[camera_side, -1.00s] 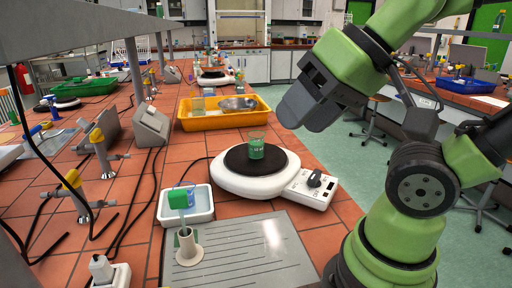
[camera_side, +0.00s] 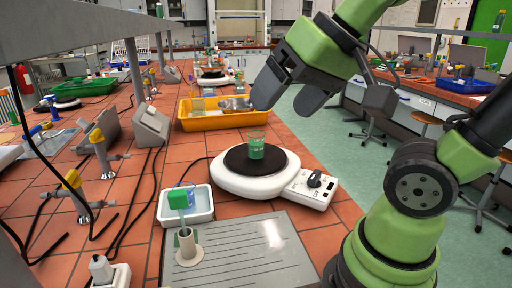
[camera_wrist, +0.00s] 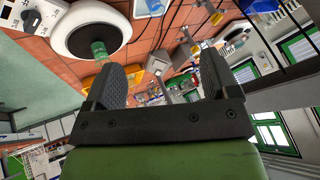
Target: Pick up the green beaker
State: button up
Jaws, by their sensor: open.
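The green beaker (camera_side: 256,146) is a small clear glass with green liquid in it. It stands upright on the dark round plate of a white hotplate (camera_side: 254,175). My gripper (camera_side: 283,103) is open and empty, above and a little to the right of the beaker, apart from it. In the wrist view the beaker (camera_wrist: 98,49) shows near the tip of the left finger, and the hotplate (camera_wrist: 82,32) lies behind it. The two fingers of my gripper (camera_wrist: 165,88) are spread wide there, with nothing between them.
A yellow tray (camera_side: 222,122) with a metal bowl stands behind the hotplate. A grooved metal plate (camera_side: 250,255) lies in front. Gas taps (camera_side: 102,150) stand farther left.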

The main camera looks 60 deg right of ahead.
jog(key=w+d+m+h, duration=0.1)
jog(key=w+d, duration=0.3)
jog(key=w, duration=0.3)
jog(key=m+g+h, duration=0.2)
jog(key=g+h, duration=0.1)
send_near(255, 139)
jog(key=shift+m+g, duration=0.3)
jog(key=shift+m, duration=0.1)
jog(key=shift+w+d+r+x, duration=0.15)
jog(key=shift+w+d+x, duration=0.15)
jog(key=shift+x, duration=1.8)
jog(key=shift+w+d+r+x, duration=0.2)
jog(key=shift+d+x, duration=0.2)
jog(key=shift+x, duration=1.65)
jog(key=shift+w+d+r+x, duration=0.2)
jog(key=shift+d+x, duration=0.2)
jog(key=shift+x, duration=1.7)
jog(key=c, duration=1.1)
